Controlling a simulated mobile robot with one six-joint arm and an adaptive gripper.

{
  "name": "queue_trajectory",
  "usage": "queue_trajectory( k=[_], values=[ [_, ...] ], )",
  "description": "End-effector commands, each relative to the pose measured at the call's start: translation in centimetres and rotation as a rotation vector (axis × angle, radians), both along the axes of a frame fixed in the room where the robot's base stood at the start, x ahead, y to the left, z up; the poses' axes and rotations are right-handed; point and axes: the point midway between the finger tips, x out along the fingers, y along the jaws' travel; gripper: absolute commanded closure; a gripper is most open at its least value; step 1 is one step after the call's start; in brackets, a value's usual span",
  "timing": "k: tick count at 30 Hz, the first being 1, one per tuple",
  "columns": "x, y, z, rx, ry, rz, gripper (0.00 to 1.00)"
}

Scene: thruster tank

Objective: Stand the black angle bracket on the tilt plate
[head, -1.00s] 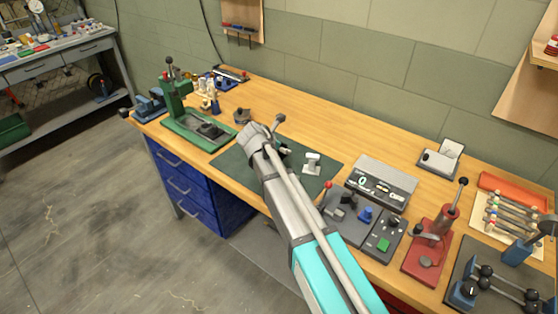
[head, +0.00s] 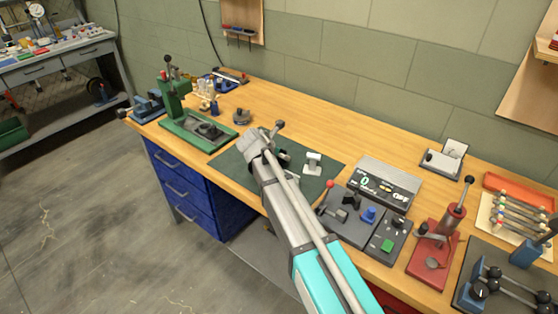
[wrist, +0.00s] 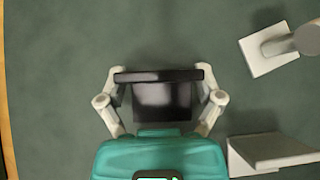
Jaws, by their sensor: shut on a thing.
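The black angle bracket (wrist: 163,100) is between the two pale fingers of my gripper (wrist: 160,76) in the wrist view. My gripper is shut on it, above the green mat (wrist: 90,35). A dark edge runs across the bracket's top and a glossy face shows below it. In the head view my arm's end largely hides the gripper and bracket. I cannot tell for certain which thing is the tilt plate. A pale, angled piece (wrist: 268,152) lies right of the gripper in the wrist view, apart from the bracket.
A pale stand with a round post (wrist: 275,50) is at upper right in the wrist view. The bench (head: 300,115) also holds a green press (head: 180,110), a round grey fixture (head: 241,117) and a control panel (head: 352,215). Bare wood lies behind the mat.

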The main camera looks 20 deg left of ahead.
Motion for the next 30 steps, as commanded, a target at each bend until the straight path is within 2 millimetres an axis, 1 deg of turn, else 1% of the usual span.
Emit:
queue_trajectory(
  k=[1,3,13,19,20,21,22,30],
  values=[
    [0.00,0.01,-0.56,0.000,0.000,0.000,0.71],
    [0.00,0.01,-0.71,0.000,0.000,0.000,0.71],
    [0.00,0.00,-0.64,0.000,0.000,0.000,0.71],
    [0.00,0.00,-1.09,0.000,0.000,0.000,0.71],
    [0.00,0.00,-0.96,0.000,0.000,0.000,0.10],
    [0.00,0.00,-0.93,0.000,0.000,0.000,0.03],
    [0.00,0.00,-0.93,0.000,0.000,0.000,0.00],
    [0.00,0.00,-0.93,0.000,0.000,0.000,0.00]
  ],
)
